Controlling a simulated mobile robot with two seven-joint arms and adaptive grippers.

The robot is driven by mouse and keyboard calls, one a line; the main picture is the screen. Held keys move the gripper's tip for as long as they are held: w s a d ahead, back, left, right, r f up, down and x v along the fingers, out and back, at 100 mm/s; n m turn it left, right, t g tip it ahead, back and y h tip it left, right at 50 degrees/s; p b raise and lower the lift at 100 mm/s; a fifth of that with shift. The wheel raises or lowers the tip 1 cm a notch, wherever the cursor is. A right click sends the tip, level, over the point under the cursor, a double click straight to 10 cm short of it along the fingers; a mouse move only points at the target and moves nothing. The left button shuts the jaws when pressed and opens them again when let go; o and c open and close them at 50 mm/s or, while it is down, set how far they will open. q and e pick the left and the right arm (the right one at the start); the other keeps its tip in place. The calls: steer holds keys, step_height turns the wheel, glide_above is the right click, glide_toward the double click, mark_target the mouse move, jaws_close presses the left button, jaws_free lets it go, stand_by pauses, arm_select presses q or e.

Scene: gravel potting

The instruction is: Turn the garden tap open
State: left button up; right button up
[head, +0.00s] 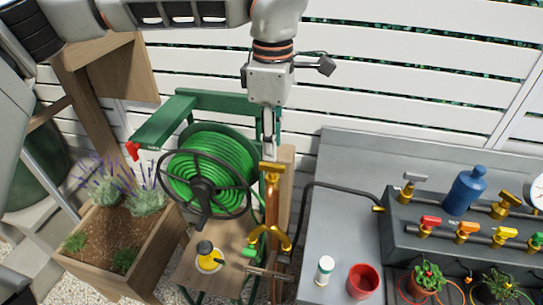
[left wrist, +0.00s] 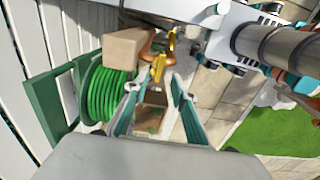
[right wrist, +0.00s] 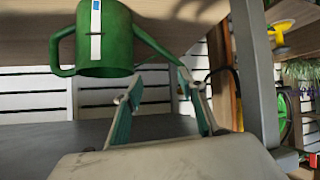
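The garden tap with its yellow T-shaped handle (head: 272,167) tops a copper pipe (head: 272,205) beside a wooden post. In the left wrist view the yellow handle (left wrist: 158,66) shows just past the fingertips, by the end of the wooden post (left wrist: 125,47). My left gripper (head: 269,152) points down from above, its tips close over the handle. In the left wrist view its fingers (left wrist: 149,82) are apart with nothing held; contact with the handle cannot be told. My right gripper (right wrist: 157,90) is open and empty, below a green watering can (right wrist: 105,40); the head view does not show it.
A green hose reel (head: 205,175) stands close left of the tap, with a planter (head: 130,255) beyond. A brass splitter (head: 268,240) is lower on the pipe. Right is a grey bench (head: 335,215) with a red pot (head: 362,281), white bottle (head: 325,269) and valve manifold (head: 450,255).

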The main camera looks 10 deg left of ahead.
mark_target(272, 165)
arm_select(q)
steer(key=shift+f, duration=2.6)
jaws_close()
